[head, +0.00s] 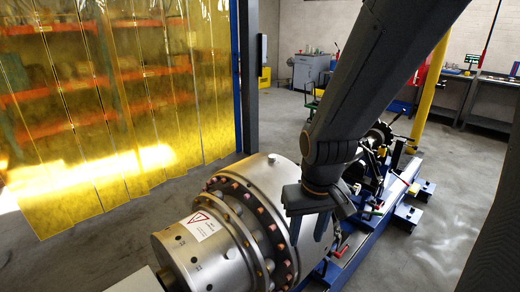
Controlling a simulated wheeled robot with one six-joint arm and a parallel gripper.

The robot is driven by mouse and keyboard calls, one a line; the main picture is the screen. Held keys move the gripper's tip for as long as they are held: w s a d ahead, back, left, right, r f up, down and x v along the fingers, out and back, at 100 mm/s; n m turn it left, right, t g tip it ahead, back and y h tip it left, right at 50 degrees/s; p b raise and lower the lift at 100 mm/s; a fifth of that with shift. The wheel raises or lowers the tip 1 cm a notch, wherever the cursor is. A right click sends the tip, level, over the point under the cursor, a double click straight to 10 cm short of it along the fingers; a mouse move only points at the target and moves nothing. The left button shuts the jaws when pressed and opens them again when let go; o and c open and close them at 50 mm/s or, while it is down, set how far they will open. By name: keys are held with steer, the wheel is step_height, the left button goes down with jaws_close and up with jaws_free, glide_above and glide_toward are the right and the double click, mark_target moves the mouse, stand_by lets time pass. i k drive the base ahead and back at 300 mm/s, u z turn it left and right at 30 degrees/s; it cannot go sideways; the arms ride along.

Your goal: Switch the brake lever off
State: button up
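My gripper (308,232) hangs from my dark arm right of the frame's middle, fingers down. Its two fingers are apart with nothing seen between them. In this view it overlaps the right side of the large silver rotor (217,230), which has a bolt ring and a warning label. A small red-tipped handle (342,252) shows just right of the fingers, low on the blue stand (350,268). A green-tipped handle (376,213) shows farther right. I cannot tell which one is the brake lever or how it is set. My arm hides part of the machine.
A yellow strip curtain (120,110) with shelves behind it fills the left. A yellow post (430,95) stands behind the machine at right. Benches (490,100) and a grey cabinet (308,70) stand at the back. The floor (440,215) at right is clear.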

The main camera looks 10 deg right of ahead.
mark_target(391, 171)
steer(key=z, duration=2.35)
steer(key=i, duration=2.5)
steer(key=u, duration=1.7)
